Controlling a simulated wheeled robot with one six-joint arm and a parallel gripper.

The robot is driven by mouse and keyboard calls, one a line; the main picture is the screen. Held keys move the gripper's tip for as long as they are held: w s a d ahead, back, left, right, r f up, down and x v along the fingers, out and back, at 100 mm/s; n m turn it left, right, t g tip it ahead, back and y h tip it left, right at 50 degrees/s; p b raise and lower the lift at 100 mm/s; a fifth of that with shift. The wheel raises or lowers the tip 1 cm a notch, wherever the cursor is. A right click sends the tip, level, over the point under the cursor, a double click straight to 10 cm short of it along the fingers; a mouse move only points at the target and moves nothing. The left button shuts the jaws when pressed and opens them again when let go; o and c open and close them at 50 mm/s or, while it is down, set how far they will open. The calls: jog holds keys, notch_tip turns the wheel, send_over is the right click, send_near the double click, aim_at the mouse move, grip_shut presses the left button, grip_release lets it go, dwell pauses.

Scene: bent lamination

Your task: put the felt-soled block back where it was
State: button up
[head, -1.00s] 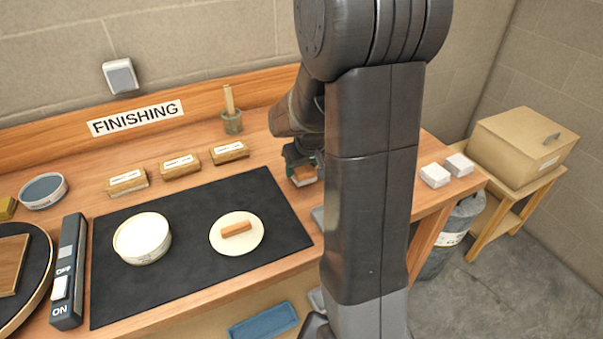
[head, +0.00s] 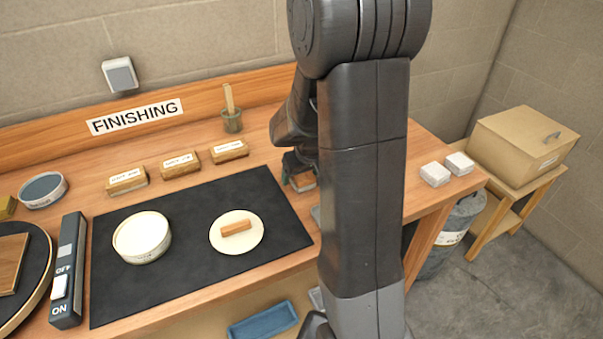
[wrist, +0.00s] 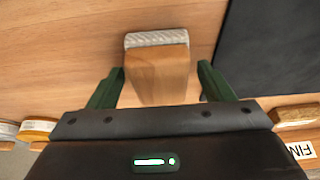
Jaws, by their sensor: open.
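A wooden block (wrist: 157,75) with a pale grey, fibrous-looking layer along one face, likely the felt-soled block, is on the bench in the wrist view. My gripper (wrist: 160,68) is open, with one green finger on each side of the block and gaps visible at both. In the head view my gripper (head: 298,177) is at the bench just right of the black mat, partly hidden behind my arm. The block (head: 305,183) shows only in part there. I cannot tell if it touches the bench.
Three labelled blocks (head: 179,164) stand in a row behind the black mat (head: 190,275). On the mat are a round white tub (head: 142,238) and a pale disc (head: 250,244) with a small wooden bar. A brush cup (head: 232,122) stands behind; two white blocks (head: 435,174) lie right.

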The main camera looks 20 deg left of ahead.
jog(key=v, duration=1.2)
